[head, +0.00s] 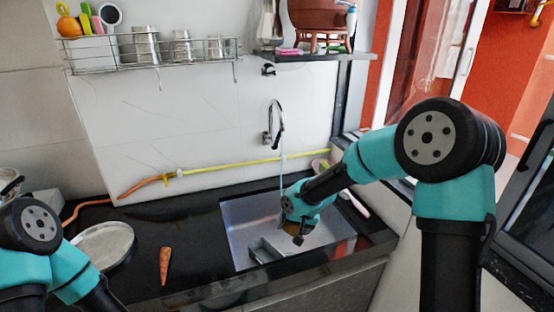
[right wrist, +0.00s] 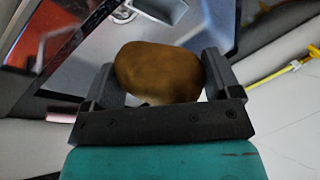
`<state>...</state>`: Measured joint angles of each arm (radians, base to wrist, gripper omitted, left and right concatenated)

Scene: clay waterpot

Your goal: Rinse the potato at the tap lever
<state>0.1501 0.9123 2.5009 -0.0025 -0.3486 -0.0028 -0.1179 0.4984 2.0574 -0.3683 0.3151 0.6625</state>
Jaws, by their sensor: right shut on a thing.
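A brown potato (right wrist: 158,72) sits between the two dark fingers of my right gripper in the right wrist view. In the head view my right gripper (head: 297,234) points down over the sink (head: 240,225), shut on the potato (head: 292,228), which is mostly hidden there. The chrome tap (head: 277,118) is on the white wall behind the sink. A thin pale stream (head: 281,168) drops from its spout to just behind the gripper. I cannot tell whether it touches the potato. My left arm shows at the lower left; its gripper is out of view.
A carrot (head: 165,265) and a round metal plate (head: 103,246) lie on the black counter left of the sink. A yellow-orange hose (head: 215,167) runs along the wall. A wire rack (head: 150,55) holds metal cups. A clay pot (head: 320,17) stands on the upper shelf.

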